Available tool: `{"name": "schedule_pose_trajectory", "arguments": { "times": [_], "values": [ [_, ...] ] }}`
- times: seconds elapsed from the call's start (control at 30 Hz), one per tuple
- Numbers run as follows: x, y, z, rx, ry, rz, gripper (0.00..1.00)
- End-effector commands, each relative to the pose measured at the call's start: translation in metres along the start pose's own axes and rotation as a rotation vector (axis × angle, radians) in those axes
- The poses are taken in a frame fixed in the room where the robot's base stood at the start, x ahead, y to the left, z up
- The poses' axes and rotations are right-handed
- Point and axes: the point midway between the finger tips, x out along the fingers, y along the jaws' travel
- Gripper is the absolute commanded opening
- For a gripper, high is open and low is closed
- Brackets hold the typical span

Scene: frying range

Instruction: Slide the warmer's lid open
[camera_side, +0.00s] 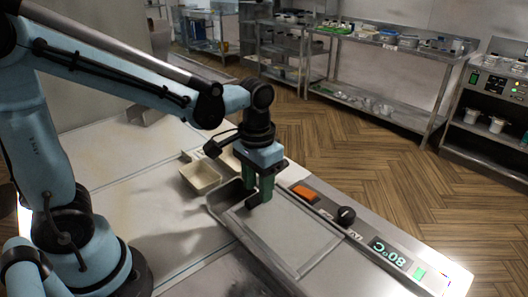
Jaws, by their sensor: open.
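The warmer (372,243) is set in the counter, with a control strip along its right side. Its lid (292,238) is a flat pale grey panel lying over most of the well. A darker grey rim and a narrow strip of the well (222,200) show past the lid's far left end. My gripper (258,198) points down at the far end of the lid, its green fingers apart. The fingers hide whatever lies between them, so I cannot tell whether they touch the lid or a handle on it.
Small cream trays (201,177) stand just left of my gripper. The counter (150,215) to the left is clear. Steel shelves stand well behind.

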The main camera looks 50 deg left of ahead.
Motion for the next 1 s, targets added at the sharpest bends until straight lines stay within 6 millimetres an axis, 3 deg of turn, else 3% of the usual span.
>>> {"name": "schedule_pose_trajectory", "arguments": {
  "times": [0.2,0.57,0.83,1.0],
  "values": [
    [0.015,0.0,0.0,0.0,0.0,0.0,0.45],
    [0.018,0.0,0.0,0.0,0.0,0.0,0.45],
    [0.018,0.0,0.0,0.0,0.0,0.0,0.03],
    [0.018,0.0,0.0,0.0,0.0,0.0,0.0]
  ]
}}
